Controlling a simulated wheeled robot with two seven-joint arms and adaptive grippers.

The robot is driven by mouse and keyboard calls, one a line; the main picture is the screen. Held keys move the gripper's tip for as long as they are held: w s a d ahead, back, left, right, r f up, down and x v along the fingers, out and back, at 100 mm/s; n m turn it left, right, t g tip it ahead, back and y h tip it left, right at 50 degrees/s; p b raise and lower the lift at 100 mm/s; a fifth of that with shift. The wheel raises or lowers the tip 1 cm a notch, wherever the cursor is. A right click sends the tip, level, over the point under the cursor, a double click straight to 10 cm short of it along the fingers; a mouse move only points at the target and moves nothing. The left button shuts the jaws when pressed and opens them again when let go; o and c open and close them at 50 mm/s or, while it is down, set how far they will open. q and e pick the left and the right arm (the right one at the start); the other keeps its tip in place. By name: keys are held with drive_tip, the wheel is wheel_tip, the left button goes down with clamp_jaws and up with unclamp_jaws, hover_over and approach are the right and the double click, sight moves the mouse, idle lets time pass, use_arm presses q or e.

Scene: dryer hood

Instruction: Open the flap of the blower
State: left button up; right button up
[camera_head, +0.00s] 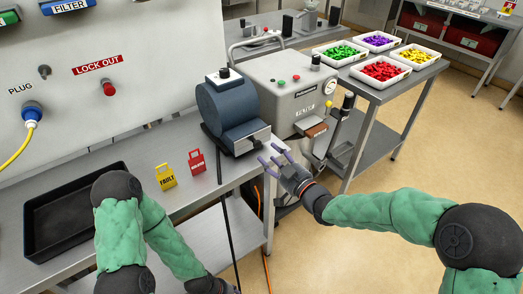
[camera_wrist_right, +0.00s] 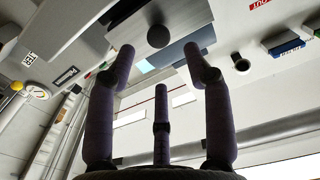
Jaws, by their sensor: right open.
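The blower (camera_head: 226,104) is a dark blue-grey rounded housing on the left bench. A silver flap-like front part (camera_head: 247,138) sits low on its right side, and it looks closed. My right gripper (camera_head: 275,157) has its purple fingers spread, empty, just to the right of and slightly below that front part, apart from it. In the right wrist view the spread fingers (camera_wrist_right: 160,65) frame a round dark knob (camera_wrist_right: 158,37) on a pale surface; I cannot tell what it belongs to.
A grey machine (camera_head: 288,88) with a gauge stands right behind the blower. Yellow (camera_head: 166,177) and red (camera_head: 197,163) tags and a black tray (camera_head: 72,212) are on the bench. A control panel (camera_head: 110,60) rises behind. Trays of coloured parts (camera_head: 380,70) stand on the back table.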

sight(259, 144)
drive_tip(key=b+x, duration=0.1)
drive_tip(key=x, duration=0.4)
drive_tip(key=shift+w+a, duration=0.25)
drive_tip(key=shift+w, duration=0.05)
clamp_jaws()
